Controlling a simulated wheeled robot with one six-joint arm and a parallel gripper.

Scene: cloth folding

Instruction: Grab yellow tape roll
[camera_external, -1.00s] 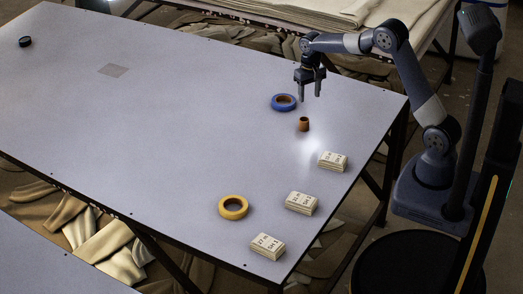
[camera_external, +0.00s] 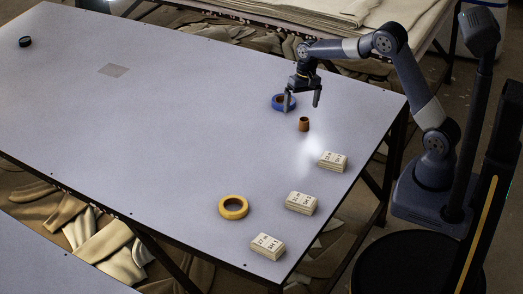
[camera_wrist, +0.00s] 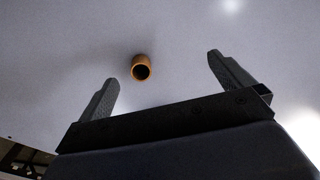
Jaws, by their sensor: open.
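A yellow tape roll (camera_external: 233,207) lies flat on the grey table (camera_external: 160,130), near its front edge, left of the card stacks. My gripper (camera_external: 302,104) is open and empty above the far right part of the table, well away from the yellow roll. In the wrist view my gripper (camera_wrist: 165,80) shows two spread fingers with nothing between them. The yellow roll does not show in the wrist view.
A small brown cylinder (camera_external: 303,124) stands just below my gripper; it also shows in the wrist view (camera_wrist: 142,68). A blue tape roll (camera_external: 280,102) is partly hidden behind a finger. Card stacks (camera_external: 332,161), (camera_external: 301,203), (camera_external: 267,246) line the right edge. The table's left is mostly clear.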

